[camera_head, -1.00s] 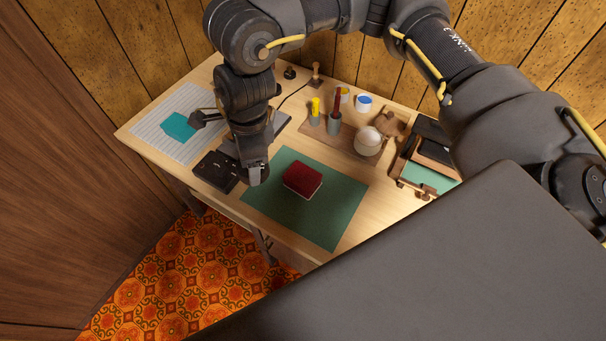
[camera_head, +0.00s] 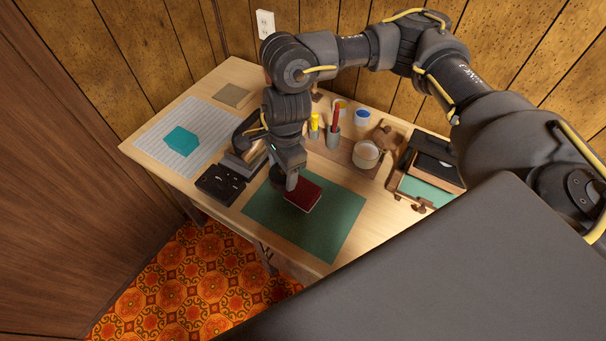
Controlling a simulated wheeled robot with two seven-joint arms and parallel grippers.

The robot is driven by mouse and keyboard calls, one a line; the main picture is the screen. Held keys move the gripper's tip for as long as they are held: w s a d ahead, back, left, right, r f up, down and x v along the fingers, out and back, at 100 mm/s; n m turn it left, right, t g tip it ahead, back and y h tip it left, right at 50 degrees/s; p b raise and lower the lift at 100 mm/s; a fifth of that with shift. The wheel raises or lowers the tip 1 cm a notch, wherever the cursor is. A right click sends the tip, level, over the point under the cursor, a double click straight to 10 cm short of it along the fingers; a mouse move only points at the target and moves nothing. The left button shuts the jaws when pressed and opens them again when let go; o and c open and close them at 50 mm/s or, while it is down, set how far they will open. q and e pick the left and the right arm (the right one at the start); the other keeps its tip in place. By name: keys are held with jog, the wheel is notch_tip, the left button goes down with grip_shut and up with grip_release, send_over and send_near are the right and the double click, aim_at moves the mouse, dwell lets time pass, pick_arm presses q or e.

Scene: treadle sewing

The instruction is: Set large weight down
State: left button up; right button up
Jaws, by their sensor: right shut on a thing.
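My right gripper (camera_head: 287,181) points down at the near-left part of the desk, over the left end of a dark red book-like block (camera_head: 304,194) on the green mat (camera_head: 333,222). It is shut on a small dark thing (camera_head: 276,178), which I take to be the large weight. The fingers and wrist hide most of it, and I cannot tell whether it touches the block or the mat. My left gripper is not in view.
A black compartment tray (camera_head: 220,185) lies left of the green mat. The right part of the mat is clear.

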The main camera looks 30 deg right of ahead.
jog(key=d+f, duration=0.1)
jog(key=f, duration=0.1)
jog(key=d+f, duration=0.1)
jog(key=d, duration=0.1)
jog(key=d+f, duration=0.2)
jog(key=shift+w+d+f, duration=0.1)
jog(key=shift+w+f, duration=0.25)
jog(key=shift+w, duration=0.05)
jog(key=shift+c, duration=0.2)
jog(key=shift+d+f, duration=0.2)
jog(key=shift+f, duration=1.55)
jog(key=shift+f, duration=0.15)
jog(key=o, duration=1.7)
jog(key=shift+o, duration=0.5)
jog(key=shift+r, duration=0.4)
notch_tip(320, 180, up, 11)
jog(key=d, duration=0.1)
jog(key=shift+d+r, duration=0.2)
